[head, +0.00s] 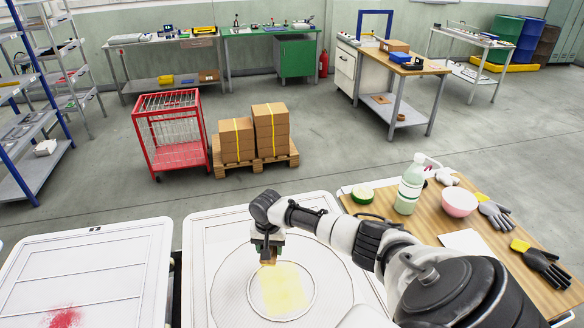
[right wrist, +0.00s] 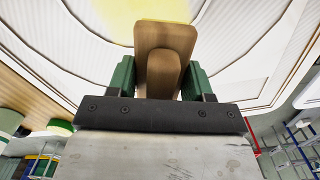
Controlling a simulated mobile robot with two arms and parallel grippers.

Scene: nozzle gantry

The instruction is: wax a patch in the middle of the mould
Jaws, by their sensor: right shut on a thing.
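The mould (head: 212,235) is a white ribbed panel with raised rings, below centre in the head view. A pale yellow patch (head: 284,292) lies inside its inner ring. My right gripper (head: 268,246) is over the upper left of that ring, at the patch's upper edge. It is shut on a brown wooden-handled tool (head: 268,258). In the right wrist view the tool (right wrist: 165,50) sits between the green fingers (right wrist: 158,78), with the yellow patch (right wrist: 112,14) beyond it. The tool's working face is hidden, so I cannot tell whether it touches the mould. My left gripper is not in view.
Another white panel (head: 85,270), with a red smear (head: 64,318), stands left across a narrow gap.

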